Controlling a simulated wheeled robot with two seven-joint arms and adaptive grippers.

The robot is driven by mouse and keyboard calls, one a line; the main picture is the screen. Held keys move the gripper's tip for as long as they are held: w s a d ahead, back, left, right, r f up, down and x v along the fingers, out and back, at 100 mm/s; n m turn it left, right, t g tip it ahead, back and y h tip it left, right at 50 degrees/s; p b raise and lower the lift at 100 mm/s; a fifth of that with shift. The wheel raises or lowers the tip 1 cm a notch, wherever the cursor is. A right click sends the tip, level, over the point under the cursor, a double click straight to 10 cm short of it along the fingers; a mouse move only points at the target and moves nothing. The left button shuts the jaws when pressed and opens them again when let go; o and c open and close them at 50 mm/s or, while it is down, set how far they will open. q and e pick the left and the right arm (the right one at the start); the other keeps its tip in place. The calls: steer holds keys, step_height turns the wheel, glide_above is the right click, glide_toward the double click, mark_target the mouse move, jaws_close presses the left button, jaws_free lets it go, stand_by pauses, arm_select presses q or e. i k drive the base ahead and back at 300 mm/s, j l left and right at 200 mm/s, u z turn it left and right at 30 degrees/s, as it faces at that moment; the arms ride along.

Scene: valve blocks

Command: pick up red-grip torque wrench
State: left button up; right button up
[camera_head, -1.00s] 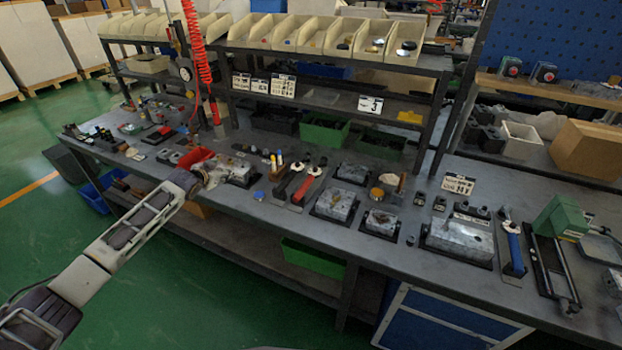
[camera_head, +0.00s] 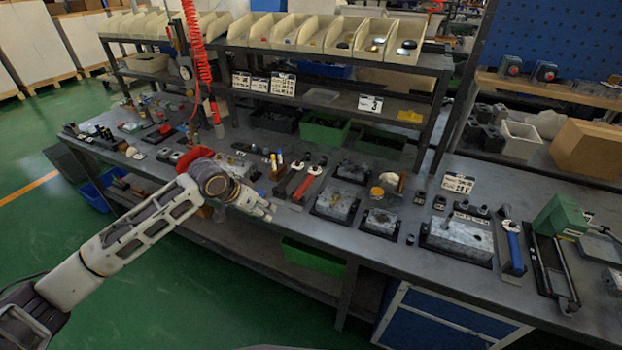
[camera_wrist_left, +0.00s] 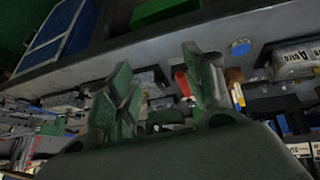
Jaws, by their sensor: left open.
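The red-grip torque wrench (camera_head: 304,187) lies on the grey workbench, beside a similar black-handled tool on its left. Its red grip also shows in the left wrist view (camera_wrist_left: 183,83), between my fingers in the picture and partly covered by one of them. My left gripper (camera_head: 268,211) is at the bench's front edge, left of the wrench and apart from it. In the left wrist view its two green fingers (camera_wrist_left: 160,82) are spread, with nothing held between them. My right gripper is not in view.
Metal valve blocks (camera_head: 336,204) stand right of the wrench. A blue-handled tool (camera_head: 514,250) and a green machine (camera_head: 560,215) are farther right. A blue round cap (camera_wrist_left: 240,47) shows in the left wrist view. Shelves with cream bins (camera_head: 312,35) rise behind the bench.

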mark_target(298, 194)
steer(key=i+l, duration=0.25)
steer(key=i, duration=0.2)
steer(key=i+l, duration=0.25)
steer(key=i, duration=0.2)
